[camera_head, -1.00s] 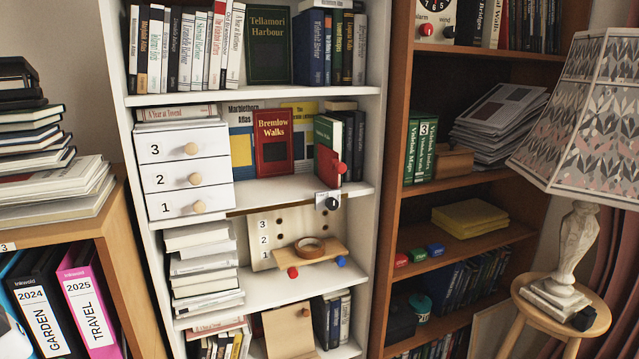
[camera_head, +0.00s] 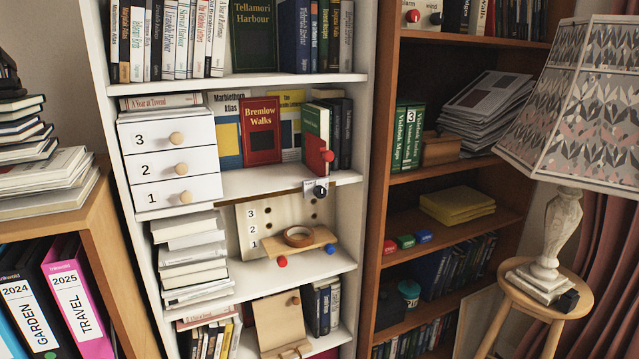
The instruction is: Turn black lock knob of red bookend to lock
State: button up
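The red bookend (camera_head: 316,157) stands on the middle shelf of the white bookcase, against a green-spined book. It has a red knob (camera_head: 327,156) near its top right. A black knob (camera_head: 320,191) sits at the shelf's front edge just below the bookend, by a small pale plate (camera_head: 308,186). Whether the knob is turned to lock is too small to tell. My gripper is not in view.
A white drawer unit (camera_head: 170,160) stands left on the same shelf. Below, a wooden ledge (camera_head: 300,242) with a tape roll, red knob and blue knob projects from a numbered panel. A lamp (camera_head: 570,130) on a stool (camera_head: 545,290) stands at right. The brown bookcase adjoins.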

aim_at(320, 192)
jog(key=i+l+z, duration=0.1)
jog(key=l+z, duration=0.15)
jog(key=z, duration=0.2)
jog(key=i+l+z, duration=0.15)
jog(key=z, duration=0.3)
jog(key=l, duration=0.1)
